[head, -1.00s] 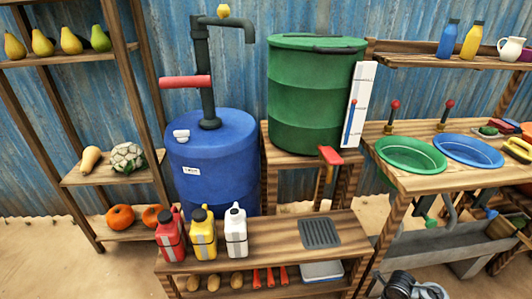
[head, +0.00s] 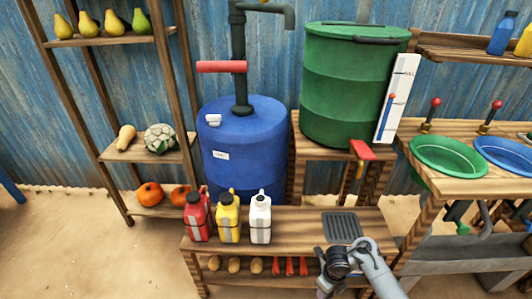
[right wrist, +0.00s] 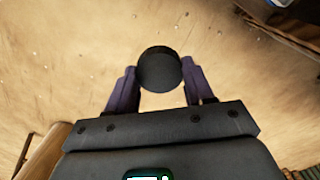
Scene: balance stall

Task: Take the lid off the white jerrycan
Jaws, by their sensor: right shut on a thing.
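The white jerrycan (head: 260,222) stands upright on the low wooden bench in the head view, at the right end of a row of three. Its neck shows white with no dark lid on it. My right gripper (right wrist: 160,82) is shut on a round dark lid (right wrist: 158,69) in the right wrist view, held over sandy ground. In the head view my right arm comes in at the bottom, at the bench's front right, away from the jerrycan; the lid is out of sight there. My left gripper is in neither view.
A yellow jerrycan (head: 228,222) and a red jerrycan (head: 197,222) with dark lids stand left of the white one. A dark grate (head: 342,227) lies on the bench (head: 297,225) to the right, with bare wood between. A blue barrel (head: 245,150) stands behind.

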